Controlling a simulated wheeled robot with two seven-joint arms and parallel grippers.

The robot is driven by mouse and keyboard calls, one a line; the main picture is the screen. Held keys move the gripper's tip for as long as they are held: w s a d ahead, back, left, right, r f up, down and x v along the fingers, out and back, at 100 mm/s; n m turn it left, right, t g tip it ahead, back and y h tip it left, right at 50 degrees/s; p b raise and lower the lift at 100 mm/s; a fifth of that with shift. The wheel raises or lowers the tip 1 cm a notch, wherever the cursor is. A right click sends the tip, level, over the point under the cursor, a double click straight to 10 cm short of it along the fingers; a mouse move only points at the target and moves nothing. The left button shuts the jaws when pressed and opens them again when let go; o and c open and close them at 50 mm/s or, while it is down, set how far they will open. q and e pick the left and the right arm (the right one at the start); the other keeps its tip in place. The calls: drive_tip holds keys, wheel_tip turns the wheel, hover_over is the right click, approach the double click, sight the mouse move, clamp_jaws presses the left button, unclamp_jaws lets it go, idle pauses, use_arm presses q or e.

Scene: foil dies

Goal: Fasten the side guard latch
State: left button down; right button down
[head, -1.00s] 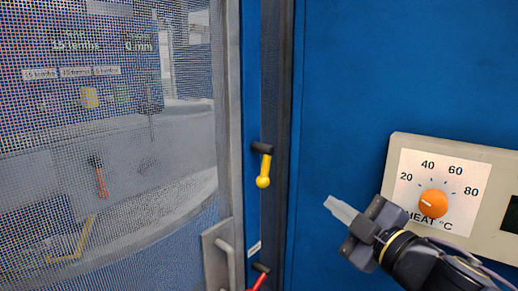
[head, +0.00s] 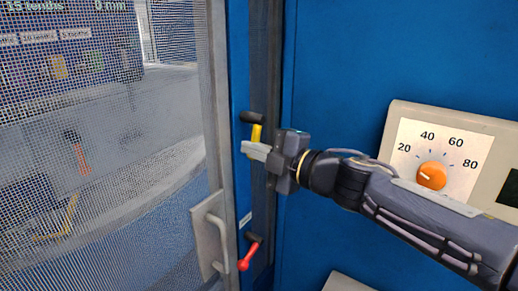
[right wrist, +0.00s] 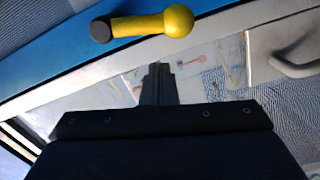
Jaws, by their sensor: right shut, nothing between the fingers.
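A yellow lever with a round knob hangs down from a black pivot on the blue post beside the mesh guard (head: 110,150). In the head view, the lever (head: 257,131) shows only its upper part; my right gripper (head: 254,150) covers the knob. In the right wrist view, the whole lever (right wrist: 150,25) shows beyond the tips of my right gripper (right wrist: 160,72), and I see no clear contact. The right gripper is shut and empty. A red lever (head: 248,256) slants down-left from its own dark pivot below. I cannot read which lever is labelled as the latch. My left gripper is out of view.
A metal door handle (head: 215,240) stands out from the guard's frame (head: 211,100), left of the red lever. A heat control box with an orange knob (head: 431,176) sits on the blue panel (head: 400,45) at right. The blue panel above my arm is clear.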

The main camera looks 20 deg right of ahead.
drive_tip(key=shift+w+d+f, duration=0.3)
drive_tip(key=shift+w+d, duration=0.5)
drive_tip(key=shift+w, duration=0.05)
drive_tip(key=shift+w+d+f+n+b, duration=0.25)
drive_tip(key=shift+d+n, duration=0.1)
drive_tip(key=shift+n, duration=0.25)
drive_tip(key=shift+w+d+f+n+b, duration=0.2)
drive_tip(key=shift+d+f+n, duration=0.1)
drive_tip(key=shift+n, duration=0.3)
drive_tip(key=shift+a, duration=0.1)
